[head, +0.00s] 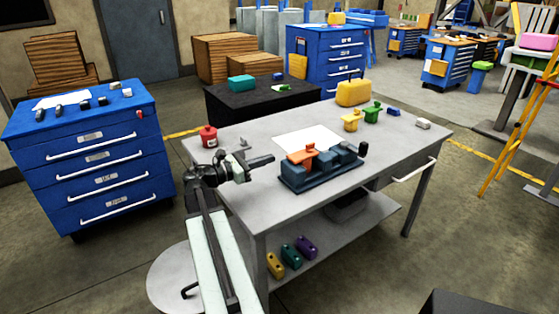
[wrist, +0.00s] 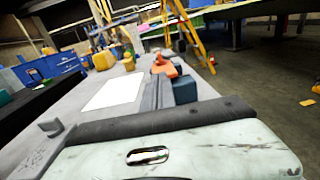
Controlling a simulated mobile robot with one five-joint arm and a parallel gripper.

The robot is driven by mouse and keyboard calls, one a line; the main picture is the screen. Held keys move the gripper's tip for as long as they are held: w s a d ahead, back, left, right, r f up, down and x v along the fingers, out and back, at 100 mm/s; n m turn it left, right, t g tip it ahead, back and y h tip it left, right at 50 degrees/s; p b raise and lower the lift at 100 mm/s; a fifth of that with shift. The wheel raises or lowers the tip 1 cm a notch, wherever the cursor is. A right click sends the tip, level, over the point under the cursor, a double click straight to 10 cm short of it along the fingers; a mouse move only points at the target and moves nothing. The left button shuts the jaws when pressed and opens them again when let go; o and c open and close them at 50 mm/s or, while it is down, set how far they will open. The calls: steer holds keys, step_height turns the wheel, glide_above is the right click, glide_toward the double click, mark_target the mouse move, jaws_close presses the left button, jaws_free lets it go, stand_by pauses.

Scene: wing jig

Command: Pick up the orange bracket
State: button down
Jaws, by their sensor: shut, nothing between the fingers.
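The orange bracket (head: 301,157) sits on the left part of a dark blue jig (head: 315,175) on the grey workbench, among the jig's raised blocks. In the wrist view the orange bracket (wrist: 164,67) is small, at the upper middle, beside a dark blue block (wrist: 186,90). My gripper (head: 268,159) is shut and empty. It reaches over the bench's left part, to the left of the jig and apart from the bracket. The bracket's lower side is hidden by the jig.
A white sheet (head: 307,139) lies behind the jig. A red canister (head: 209,136) stands at the bench's back left. A yellow case (head: 353,92), a yellow part (head: 352,121) and a green part (head: 372,112) stand farther back. A small black object (head: 364,148) stands right of the jig.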

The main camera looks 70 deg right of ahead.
mark_target(306, 148)
steer(key=x, duration=1.2)
steer(key=shift+s+d, duration=0.15)
steer(key=shift+x, duration=1.2)
steer(key=v, duration=1.4)
